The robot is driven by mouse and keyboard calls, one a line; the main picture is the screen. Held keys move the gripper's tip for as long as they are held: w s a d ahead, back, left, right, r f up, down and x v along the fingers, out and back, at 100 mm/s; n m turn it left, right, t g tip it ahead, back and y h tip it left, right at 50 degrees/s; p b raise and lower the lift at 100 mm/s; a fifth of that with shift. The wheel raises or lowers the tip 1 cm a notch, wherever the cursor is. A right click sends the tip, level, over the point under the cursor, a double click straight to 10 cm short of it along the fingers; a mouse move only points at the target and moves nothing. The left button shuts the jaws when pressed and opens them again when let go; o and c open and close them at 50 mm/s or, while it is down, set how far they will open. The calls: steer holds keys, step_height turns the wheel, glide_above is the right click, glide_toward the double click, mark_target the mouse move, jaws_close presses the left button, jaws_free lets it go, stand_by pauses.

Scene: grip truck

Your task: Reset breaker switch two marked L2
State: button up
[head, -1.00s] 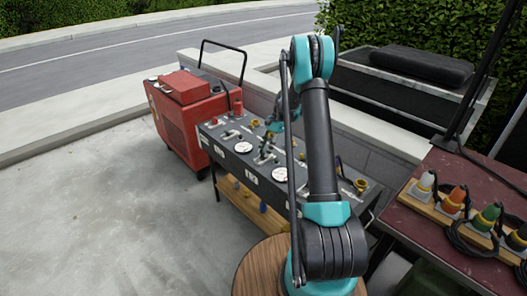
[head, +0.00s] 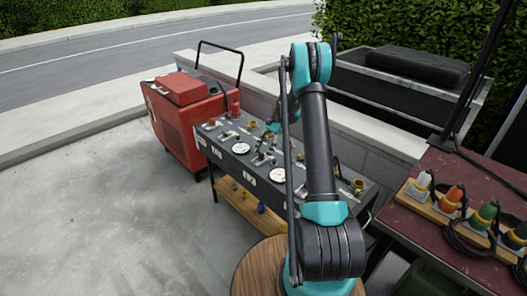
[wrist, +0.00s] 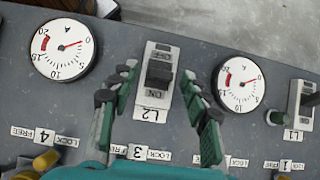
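The L2 breaker switch is a pale plate with a black toggle (wrist: 159,74) in the middle of the wrist view, with the L2 label (wrist: 149,114) below it. OFF is printed above the toggle and ON below it, upside down in this view. I cannot tell for sure which way the toggle is thrown. My gripper (wrist: 158,84) is open, with one dark green finger on each side of the switch plate. No contact with the toggle shows. In the head view the gripper is small and partly hidden over the grey panel (head: 226,158).
Round gauges flank the switch, one left (wrist: 62,48) and one right (wrist: 241,83). The L1 switch (wrist: 301,103) is at the right edge. Yellow knobs (wrist: 46,160) line the bottom edge. A red machine (head: 178,120) and a table with plugs (head: 450,195) flank the panel.

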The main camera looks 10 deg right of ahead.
steer(key=v, duration=1.2)
